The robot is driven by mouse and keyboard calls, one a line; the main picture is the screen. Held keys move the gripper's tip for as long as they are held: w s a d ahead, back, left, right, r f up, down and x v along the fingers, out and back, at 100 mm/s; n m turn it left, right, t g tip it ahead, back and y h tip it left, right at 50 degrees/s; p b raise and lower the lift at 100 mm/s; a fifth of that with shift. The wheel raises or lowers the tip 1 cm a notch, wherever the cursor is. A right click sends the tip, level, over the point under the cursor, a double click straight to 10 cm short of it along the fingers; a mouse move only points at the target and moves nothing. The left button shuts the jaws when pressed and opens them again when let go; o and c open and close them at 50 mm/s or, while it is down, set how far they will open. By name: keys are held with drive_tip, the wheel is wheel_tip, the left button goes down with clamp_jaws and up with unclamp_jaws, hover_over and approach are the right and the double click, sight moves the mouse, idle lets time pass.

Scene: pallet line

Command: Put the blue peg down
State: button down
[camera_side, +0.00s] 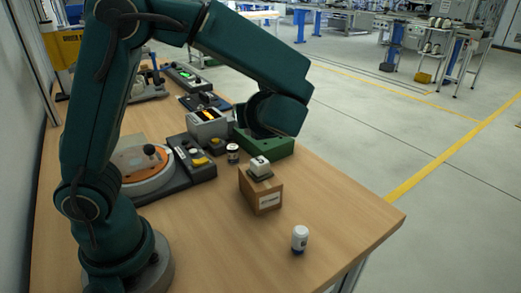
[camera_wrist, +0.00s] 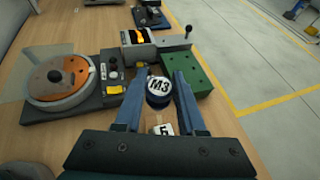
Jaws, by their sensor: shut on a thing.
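In the wrist view the blue peg (camera_wrist: 158,100) has a dark blue body and a white top marked M3. It sits between the two blue fingers of my gripper (camera_wrist: 158,82), which is shut on it. Its lower end and whatever is under it are hidden. In the side view the end of my arm is near the green block, and neither fingers nor a held peg can be made out. A small can with a light top and dark band (camera_side: 233,153) stands there left of the green block; I cannot tell whether it is the peg.
A green block (camera_wrist: 193,75) and a turntable unit (camera_wrist: 52,80) flank the peg.

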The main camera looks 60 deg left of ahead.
drive_tip(key=w+d+m+t, duration=0.2)
drive_tip(key=w+d, duration=0.2)
drive_tip(key=w, duration=0.1)
drive_tip(key=shift+h, duration=0.4)
drive_tip(key=w+d+f, duration=0.1)
drive_tip(key=d+f, duration=0.2)
drive_tip(key=f, duration=0.1)
drive_tip(key=w+d+f, duration=0.1)
drive_tip(key=d+f, duration=0.2)
drive_tip(key=d, duration=0.1)
drive_tip(key=w+d+f, duration=0.1)
drive_tip(key=d+f, duration=0.2)
drive_tip(key=f, duration=0.1)
drive_tip(key=shift+w+d+f, duration=0.35)
drive_tip(key=shift+w, duration=0.05)
drive_tip(key=shift+d+f, duration=0.1)
drive_tip(key=shift+f, duration=1.95)
drive_tip(key=shift+f, duration=0.15)
drive_tip(key=c, duration=0.5)
unclamp_jaws()
